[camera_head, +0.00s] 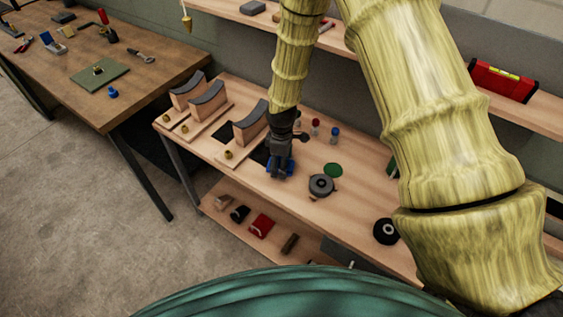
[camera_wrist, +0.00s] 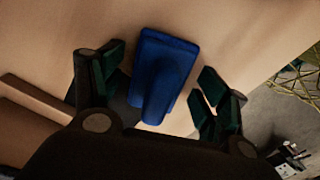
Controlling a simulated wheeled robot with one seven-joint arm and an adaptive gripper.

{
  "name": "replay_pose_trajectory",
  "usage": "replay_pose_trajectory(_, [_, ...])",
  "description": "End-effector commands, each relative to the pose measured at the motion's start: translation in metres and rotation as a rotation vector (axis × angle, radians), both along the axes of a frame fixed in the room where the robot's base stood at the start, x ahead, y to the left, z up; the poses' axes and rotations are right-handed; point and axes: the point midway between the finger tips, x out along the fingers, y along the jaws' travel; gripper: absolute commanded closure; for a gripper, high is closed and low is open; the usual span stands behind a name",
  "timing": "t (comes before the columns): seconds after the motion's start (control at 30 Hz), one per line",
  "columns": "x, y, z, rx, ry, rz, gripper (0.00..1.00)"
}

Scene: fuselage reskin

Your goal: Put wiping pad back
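The blue wiping pad (camera_wrist: 172,55) shows in the wrist view, a flat block with a raised grip along its middle. It appears to lie on the pale wooden bench top. My gripper (camera_wrist: 161,82) has its two dark green fingers apart, one on each side of the pad's grip, with visible gaps to it. In the head view my gripper (camera_head: 279,172) points down at the bench, and only blue edges of the pad (camera_head: 289,168) show around the fingers. The exact height of the fingertips over the bench cannot be told.
Curved blocks on wooden bases (camera_head: 244,127) stand left of my gripper, beside dark squares. A round grey metal part (camera_head: 321,185), a green disc (camera_head: 333,170) and small coloured-top bottles (camera_head: 315,127) are close on the right. A black ring (camera_head: 386,231) lies farther right.

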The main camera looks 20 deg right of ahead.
Motion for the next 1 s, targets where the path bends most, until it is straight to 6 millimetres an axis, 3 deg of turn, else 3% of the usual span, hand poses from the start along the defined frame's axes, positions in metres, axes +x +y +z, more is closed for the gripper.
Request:
replay_pose_trajectory(0.43, [0.001, 0.0, 0.012, 0.001, -0.003, 0.0, 0.26])
replay_pose_trajectory(1.0, [0.001, 0.0, 0.081, 0.001, -0.003, 0.001, 0.26])
